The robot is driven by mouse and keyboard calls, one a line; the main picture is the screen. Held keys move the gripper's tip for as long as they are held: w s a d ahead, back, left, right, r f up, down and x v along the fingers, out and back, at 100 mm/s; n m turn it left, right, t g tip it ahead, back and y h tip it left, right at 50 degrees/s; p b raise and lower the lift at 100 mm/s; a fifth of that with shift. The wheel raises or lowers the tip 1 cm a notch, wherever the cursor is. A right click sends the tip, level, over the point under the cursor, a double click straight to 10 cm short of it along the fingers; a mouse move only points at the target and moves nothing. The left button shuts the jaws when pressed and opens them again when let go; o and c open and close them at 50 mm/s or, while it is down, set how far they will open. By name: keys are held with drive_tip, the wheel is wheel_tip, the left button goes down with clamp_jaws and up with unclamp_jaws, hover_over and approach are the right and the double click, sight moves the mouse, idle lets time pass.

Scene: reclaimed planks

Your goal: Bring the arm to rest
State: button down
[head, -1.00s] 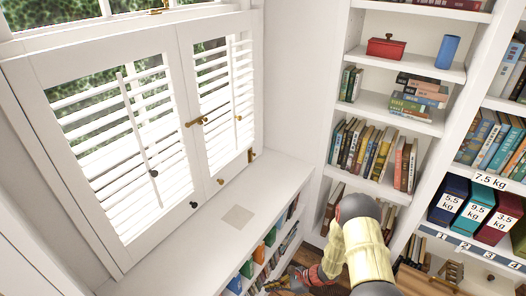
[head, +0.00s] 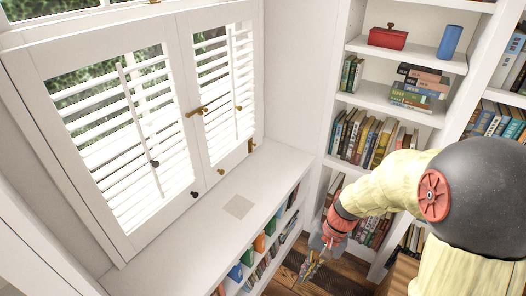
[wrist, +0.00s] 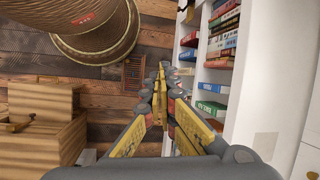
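My gripper (head: 311,268) hangs in front of the low white bookshelf in the head view, pointing down over the plank floor. In the wrist view my gripper (wrist: 162,72) has its yellow-padded fingers converging, with the tips together and nothing seen between them. My arm reaches in from the right of the head view and hides part of the tall shelves.
The low white bookshelf (head: 268,190) runs beneath the shuttered window (head: 150,120). Tall shelves (head: 400,104) with books stand behind my arm. The wrist view shows a wooden box (wrist: 40,130), a round woven thing (wrist: 100,40) and a floor grate (wrist: 132,72).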

drive_tip(key=s+d+r+n+t+h, duration=0.2)
drive_tip(key=s+d+r+t, duration=0.1)
drive_tip(key=r, duration=0.9)
drive_tip(key=s+d+r+n+t+h, duration=0.2)
drive_tip(key=s+r+t, duration=0.3)
drive_tip(key=r, duration=0.7)
drive_tip(key=shift+s+d+r+n+p, duration=0.15)
drive_tip(key=shift+s+d+n+p, duration=0.35)
drive_tip(key=shift+s, duration=0.75)
drive_tip(key=shift+d, duration=0.2)
